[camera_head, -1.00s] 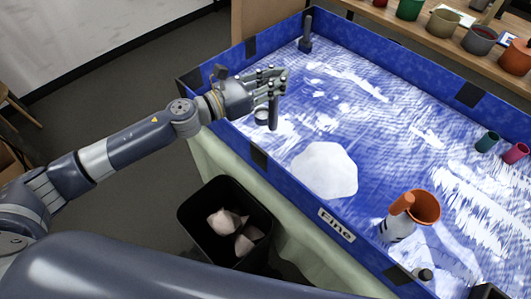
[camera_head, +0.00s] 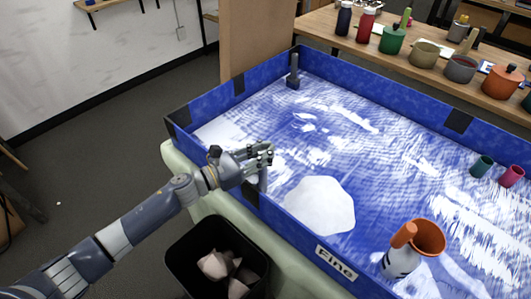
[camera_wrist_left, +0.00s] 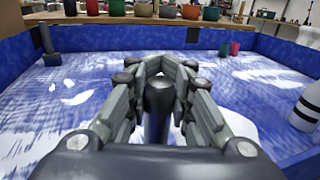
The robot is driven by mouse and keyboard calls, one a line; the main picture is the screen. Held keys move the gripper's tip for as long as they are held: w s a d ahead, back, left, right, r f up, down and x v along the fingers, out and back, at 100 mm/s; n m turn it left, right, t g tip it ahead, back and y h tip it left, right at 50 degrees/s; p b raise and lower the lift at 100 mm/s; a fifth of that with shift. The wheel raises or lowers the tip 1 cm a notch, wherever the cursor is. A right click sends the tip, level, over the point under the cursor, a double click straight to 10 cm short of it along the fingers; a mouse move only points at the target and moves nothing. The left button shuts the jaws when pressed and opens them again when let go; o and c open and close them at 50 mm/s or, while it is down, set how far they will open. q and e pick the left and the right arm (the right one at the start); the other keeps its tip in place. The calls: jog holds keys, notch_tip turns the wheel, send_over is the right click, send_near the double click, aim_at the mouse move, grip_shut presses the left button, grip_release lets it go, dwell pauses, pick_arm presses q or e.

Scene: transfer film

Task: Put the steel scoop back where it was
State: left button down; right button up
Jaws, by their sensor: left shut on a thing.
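My left gripper (camera_head: 267,156) is shut on the dark grey handle of the steel scoop (camera_head: 263,181), over the near left wall of the blue tray (camera_head: 240,88). The handle hangs roughly upright below the fingers. In the left wrist view the gripper (camera_wrist_left: 160,72) closes around the handle (camera_wrist_left: 158,97); its lower part is hidden by the hand. A white mound (camera_head: 320,205) lies in the tray to the right of the gripper. My right gripper is not in view.
A dark upright object (camera_head: 294,72) stands in the far corner. Teal (camera_head: 482,166) and pink (camera_head: 511,176) cups sit farther right. A black bin (camera_head: 180,262) with pale lumps is below.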

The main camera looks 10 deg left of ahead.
pick_arm(q)
jog(key=shift+f, duration=0.2)
jog(key=shift+f+b, duration=0.1)
jog(key=shift+b, duration=0.2)
jog(key=c, duration=1.4)
grip_release()
jog(key=shift+r+p, duration=0.35)
jog(key=shift+p, duration=0.1)
jog(key=shift+b+v, duration=1.75)
jog(key=shift+v, duration=4.25)
